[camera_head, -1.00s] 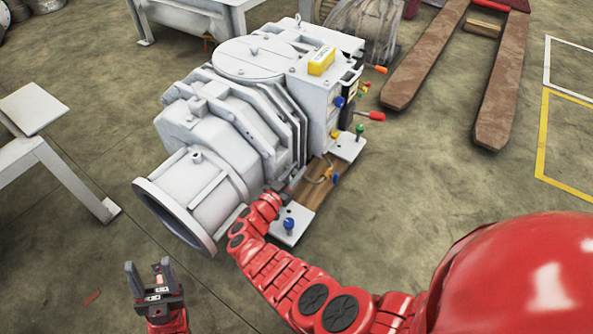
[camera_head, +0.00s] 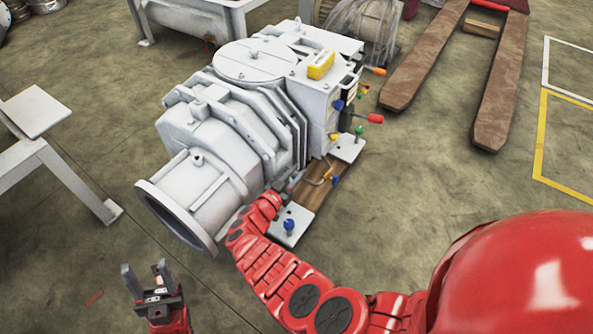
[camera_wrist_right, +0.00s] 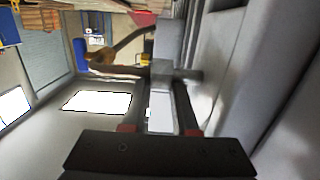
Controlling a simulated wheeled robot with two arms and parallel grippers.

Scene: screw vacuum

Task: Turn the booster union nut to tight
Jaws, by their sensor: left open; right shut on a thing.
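The large pale grey vacuum pump unit (camera_head: 215,135) fills the middle of the head view, with a wide round flange (camera_head: 178,215) at its front left. My right gripper (camera_wrist_right: 172,85) reaches the pump's lower right side. In the right wrist view it is shut on a small grey fitting (camera_wrist_right: 176,70), which looks like the union nut. A thin brown pipe (camera_wrist_right: 125,52) runs off from near the fitting. In the head view, my red right arm largely hides this gripper and the nut. My left gripper (camera_head: 146,268) is open and empty above the floor, apart from the pump.
Coloured knobs, including a red handle (camera_head: 375,118) and a blue knob (camera_head: 289,224), stick out along the pump's right side. A pallet jack (camera_head: 494,110) stands at the upper right and a grey stand (camera_head: 60,165) at the left.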

